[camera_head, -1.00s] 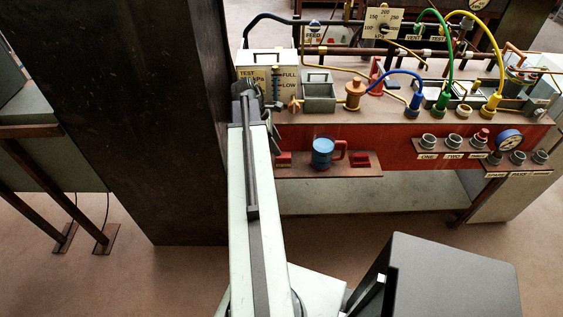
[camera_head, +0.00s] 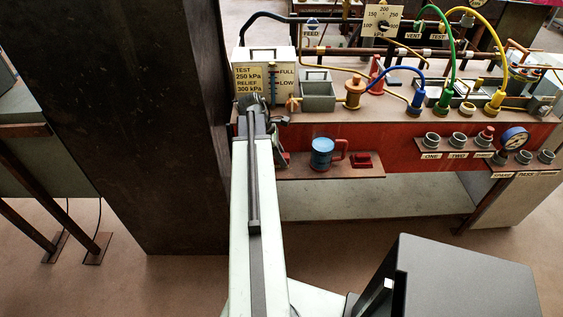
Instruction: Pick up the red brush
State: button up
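A slim upright red object (camera_head: 376,76) stands on the bench top behind the brass-coloured fitting. It may be the red brush, but its bristles cannot be made out. A low red block (camera_head: 363,160) lies on the small front shelf, right of the blue mug. My gripper (camera_head: 279,128) is at the far end of my pale arm, at the bench's front left edge. It is left of both red things and apart from them. Its fingers are dark and partly hidden by the arm, so their opening cannot be told.
The blue mug (camera_head: 321,153) with a red handle stands on the brown shelf (camera_head: 310,174). Blue, green and yellow hoses arch at right. A dark pillar (camera_head: 140,120) stands close at left.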

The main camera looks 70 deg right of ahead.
grip_shut()
notch_tip(320, 180, up, 10)
jog(key=p, duration=1)
jog(key=shift+r, duration=0.1)
